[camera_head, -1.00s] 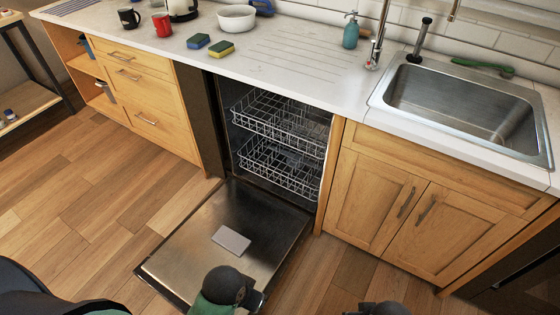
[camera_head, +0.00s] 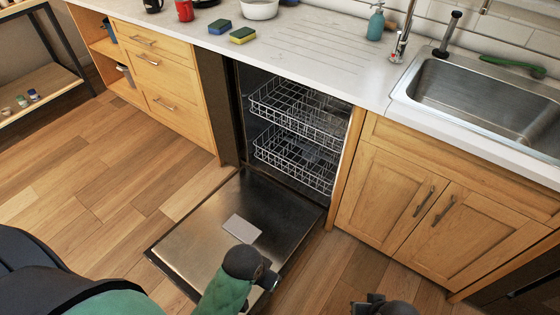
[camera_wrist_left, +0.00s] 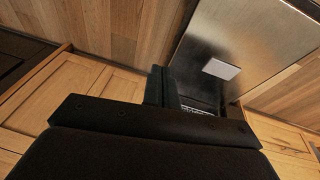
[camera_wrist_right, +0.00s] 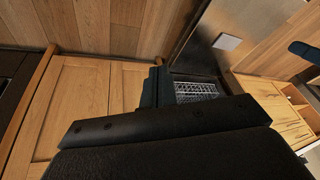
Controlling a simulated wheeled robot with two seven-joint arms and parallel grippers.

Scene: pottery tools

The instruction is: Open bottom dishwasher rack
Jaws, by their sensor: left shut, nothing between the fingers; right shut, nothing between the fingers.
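The dishwasher stands open, its door (camera_head: 185,255) lowered flat above the floor. The bottom rack (camera_head: 296,160) is a white wire basket inside the cavity, under the similar top rack (camera_head: 300,112). My left gripper (camera_head: 268,279) is over the door's front right part, apart from the racks; it is shut and empty in the left wrist view (camera_wrist_left: 163,85). My right gripper (camera_head: 376,299) is low in the head view, right of the door and in front of the sink cabinet; the right wrist view shows it shut (camera_wrist_right: 160,85). Part of a rack (camera_wrist_right: 195,92) shows beyond it.
A pale rectangular panel (camera_head: 242,228) is on the door. Wooden drawers (camera_head: 155,75) stand left of the dishwasher, a sink cabinet (camera_head: 420,200) right. The counter (camera_head: 300,60) holds sponges, a bowl and mugs. The floor (camera_head: 110,180) left of the door is clear.

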